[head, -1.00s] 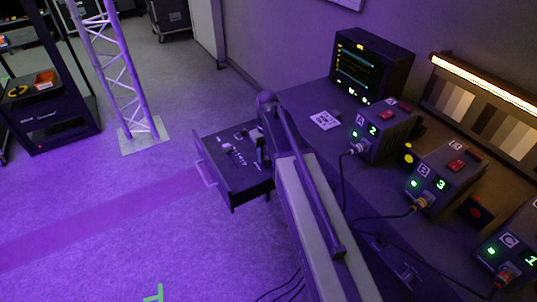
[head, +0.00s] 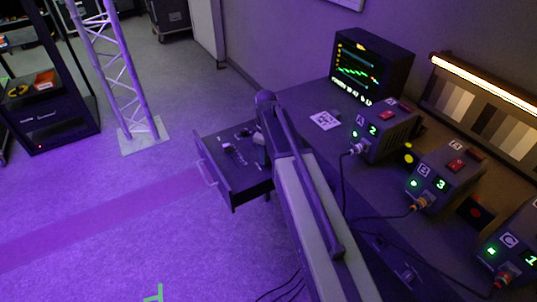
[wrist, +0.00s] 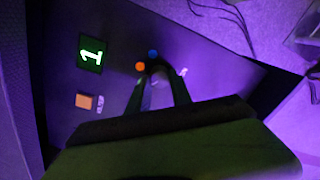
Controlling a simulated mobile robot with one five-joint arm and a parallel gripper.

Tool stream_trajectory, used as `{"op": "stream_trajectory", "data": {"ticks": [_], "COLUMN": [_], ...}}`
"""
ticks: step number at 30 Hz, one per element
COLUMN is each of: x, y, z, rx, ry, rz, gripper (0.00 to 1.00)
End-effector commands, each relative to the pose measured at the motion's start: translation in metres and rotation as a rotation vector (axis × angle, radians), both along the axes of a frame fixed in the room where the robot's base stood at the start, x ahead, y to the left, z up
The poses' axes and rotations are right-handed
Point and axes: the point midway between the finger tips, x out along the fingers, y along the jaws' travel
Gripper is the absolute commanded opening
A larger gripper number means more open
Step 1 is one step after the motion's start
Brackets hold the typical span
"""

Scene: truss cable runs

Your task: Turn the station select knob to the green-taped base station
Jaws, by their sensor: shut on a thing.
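In the wrist view my gripper (wrist: 158,72) is shut on the small knob on a dark panel (wrist: 115,40). The knob is mostly hidden between the fingers. An orange dot (wrist: 140,66) and a blue dot (wrist: 153,53) show around the fingertips, and a pale mark (wrist: 183,72) lies to their right. No green dot shows there. A lit green digit display (wrist: 91,53) reads 1. In the head view base stations A (head: 375,132), B (head: 440,182) and C (head: 510,248) stand on the bench.
An open drawer (head: 207,160) with small items juts from the bench beside my arm. A monitor (head: 372,66) stands at the bench's back. A truss (head: 108,50) and a black rack (head: 60,125) stand left. Purple floor (head: 120,220) is open.

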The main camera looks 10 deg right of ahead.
Motion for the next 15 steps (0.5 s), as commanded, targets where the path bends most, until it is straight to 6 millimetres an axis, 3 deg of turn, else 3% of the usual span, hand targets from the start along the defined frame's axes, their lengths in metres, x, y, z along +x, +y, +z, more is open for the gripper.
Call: {"op": "stream_trajectory", "data": {"ticks": [12,13,15], "x": [-0.002,-0.002,-0.0017], "y": [-0.0017,-0.0016,-0.0014], "z": [-0.0005,-0.0005,-0.0005], "rx": [-0.003,-0.003,-0.003], "ry": [0.006,0.006,0.004], "rz": [0.004,0.004,0.004], "gripper": [0.0,0.3,0.39]}}
